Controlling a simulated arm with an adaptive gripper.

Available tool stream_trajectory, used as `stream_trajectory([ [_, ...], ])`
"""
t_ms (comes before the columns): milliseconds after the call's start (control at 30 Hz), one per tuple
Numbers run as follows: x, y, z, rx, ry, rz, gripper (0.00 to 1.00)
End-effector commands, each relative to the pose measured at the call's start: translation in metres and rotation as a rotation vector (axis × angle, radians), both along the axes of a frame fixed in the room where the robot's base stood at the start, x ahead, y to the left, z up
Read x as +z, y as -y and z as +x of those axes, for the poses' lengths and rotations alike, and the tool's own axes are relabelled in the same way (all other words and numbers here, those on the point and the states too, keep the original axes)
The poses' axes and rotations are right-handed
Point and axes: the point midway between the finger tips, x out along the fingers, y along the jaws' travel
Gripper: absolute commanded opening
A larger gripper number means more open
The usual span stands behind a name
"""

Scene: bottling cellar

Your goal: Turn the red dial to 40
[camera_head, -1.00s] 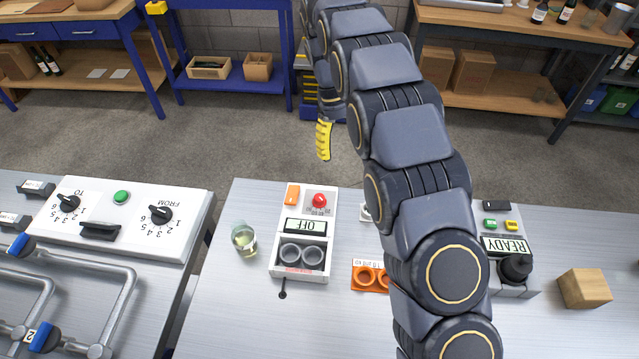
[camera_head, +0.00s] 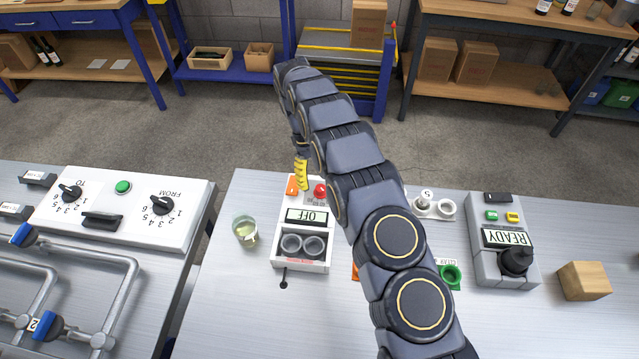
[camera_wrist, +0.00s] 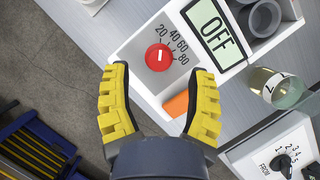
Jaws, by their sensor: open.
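The red dial (camera_wrist: 158,57) is a round knob with a white mark on the white device (camera_wrist: 135,50), beside printed numbers 20, 40, 60 and 80. The device's display (camera_wrist: 214,33) reads OFF. In the head view the red dial (camera_head: 320,190) shows at the device's far end, with part of my arm just right of it. My gripper (camera_wrist: 160,98) has yellow fingers spread open, with nothing between them. In the wrist view the dial lies just beyond the fingertips, between their lines. In the head view only one yellow finger (camera_head: 301,173) shows clearly, close to the dial.
An orange switch (camera_head: 292,186) sits beside the dial. A glass of pale liquid (camera_head: 245,231) stands left of the device. A READY machine (camera_head: 503,240) and a wooden block (camera_head: 584,281) stand to the right. My arm hides part of the bench's middle.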

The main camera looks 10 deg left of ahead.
Motion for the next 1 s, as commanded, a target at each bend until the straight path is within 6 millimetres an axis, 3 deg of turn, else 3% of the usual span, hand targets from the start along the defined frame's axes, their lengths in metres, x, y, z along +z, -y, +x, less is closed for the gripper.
stream_trajectory([
  [200, -0.021, 0.007, -0.007, -0.001, -0.003, -0.002, 0.56],
  [533, -0.024, 0.007, -0.007, -0.001, 0.000, 0.000, 0.57],
  [667, -0.024, 0.007, -0.007, -0.001, 0.000, 0.000, 0.02],
  [1000, -0.024, 0.007, -0.007, -0.009, -0.001, 0.000, 0.00],
])
